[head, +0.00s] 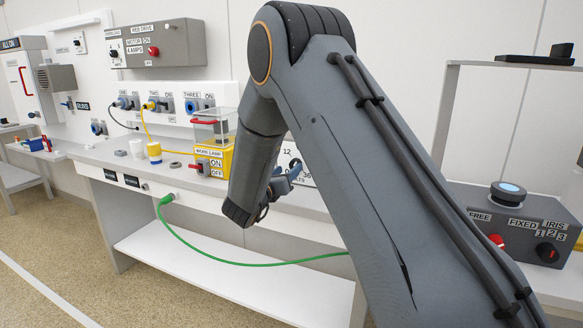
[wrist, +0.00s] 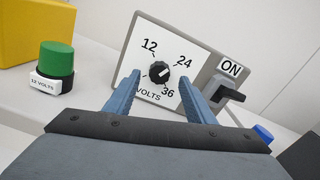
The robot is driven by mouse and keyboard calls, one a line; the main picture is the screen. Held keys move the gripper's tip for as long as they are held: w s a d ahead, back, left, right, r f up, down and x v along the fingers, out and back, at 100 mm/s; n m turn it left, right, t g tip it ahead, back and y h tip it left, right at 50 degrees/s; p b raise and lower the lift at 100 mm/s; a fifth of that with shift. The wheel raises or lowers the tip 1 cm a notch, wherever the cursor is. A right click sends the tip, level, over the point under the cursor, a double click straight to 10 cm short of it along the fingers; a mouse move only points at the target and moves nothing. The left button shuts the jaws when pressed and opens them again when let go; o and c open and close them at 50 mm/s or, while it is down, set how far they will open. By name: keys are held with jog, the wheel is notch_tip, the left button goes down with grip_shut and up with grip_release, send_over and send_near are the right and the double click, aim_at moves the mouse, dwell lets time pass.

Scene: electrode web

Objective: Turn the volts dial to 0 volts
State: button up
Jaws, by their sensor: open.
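The volts dial (wrist: 158,72) is a small round black knob on a white plate (wrist: 136,52) on a grey box, marked 12, 24, 36 and VOLTS. A pale mark shows on its right side; its exact setting is hard to read. No 0 label shows; the left finger covers part of the plate's left side. My gripper (wrist: 160,77) is open, its blue fingers on either side of the dial with gaps between them and the knob. In the head view my gripper (head: 291,174) is in front of the volts plate (head: 287,153), and my arm hides much of it.
Right of the dial is a black switch (wrist: 230,93) under an ON label. A green knob (wrist: 57,58) labelled 12 VOLTS stands at left, before a yellow box (wrist: 32,30). A blue piece (wrist: 263,133) lies at right. A green cable (head: 220,256) hangs below the bench.

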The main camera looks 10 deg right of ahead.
aim_at(293, 165)
jog(key=shift+x, duration=2.2)
jog(key=shift+c, duration=0.3)
jog(key=c, duration=1)
